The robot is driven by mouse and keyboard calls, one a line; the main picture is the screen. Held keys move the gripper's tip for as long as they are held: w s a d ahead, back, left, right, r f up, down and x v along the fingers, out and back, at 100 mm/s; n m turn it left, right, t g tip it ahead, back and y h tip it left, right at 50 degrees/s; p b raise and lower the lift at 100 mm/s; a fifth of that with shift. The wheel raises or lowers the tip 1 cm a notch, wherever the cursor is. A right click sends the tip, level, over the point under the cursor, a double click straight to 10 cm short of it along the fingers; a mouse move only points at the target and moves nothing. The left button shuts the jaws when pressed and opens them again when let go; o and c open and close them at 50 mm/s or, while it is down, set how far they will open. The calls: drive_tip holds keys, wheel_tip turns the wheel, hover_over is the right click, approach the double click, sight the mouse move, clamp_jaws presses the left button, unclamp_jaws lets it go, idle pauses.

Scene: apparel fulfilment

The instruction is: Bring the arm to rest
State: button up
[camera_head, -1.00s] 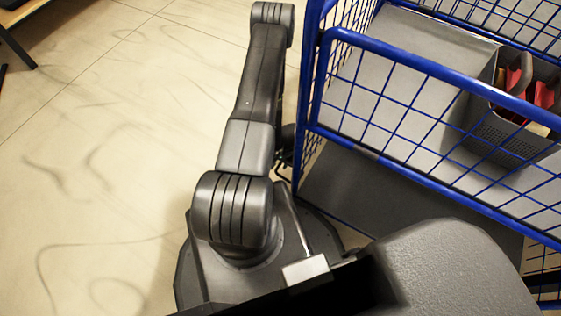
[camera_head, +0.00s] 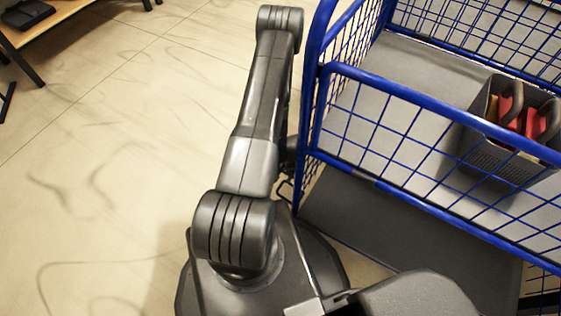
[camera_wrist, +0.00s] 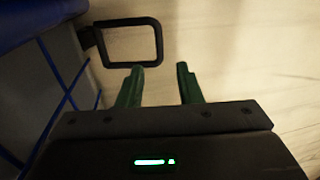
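My gripper (camera_wrist: 160,82) shows in the wrist view as two green fingers set apart, with nothing between them. A dark rectangular loop (camera_wrist: 128,42) lies beyond the left finger; I cannot tell what it belongs to. In the head view my arm reaches up the middle of the picture, close to the left side of a blue wire cart (camera_head: 430,105). My gripper is hidden in the head view.
A grey basket (camera_head: 500,165) with red items and dark handles sits in the cart. The cart's blue bars and mesh (camera_wrist: 62,75) are close at left in the wrist view. A wooden table (camera_head: 62,14) stands at top left. The floor (camera_head: 110,150) left of my arm is clear.

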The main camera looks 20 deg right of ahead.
sight(281, 184)
drive_tip(key=f, duration=0.2)
drive_tip(key=f+b, duration=0.1)
drive_tip(key=f, duration=0.2)
drive_tip(key=f+b, duration=0.1)
drive_tip(key=f, duration=0.1)
drive_tip(key=shift+w+a+f, duration=0.2)
drive_tip(key=shift+w+a, duration=0.2)
drive_tip(key=shift+w+a+f, duration=0.1)
drive_tip(key=shift+w+f, duration=0.05)
drive_tip(key=shift+f, duration=0.1)
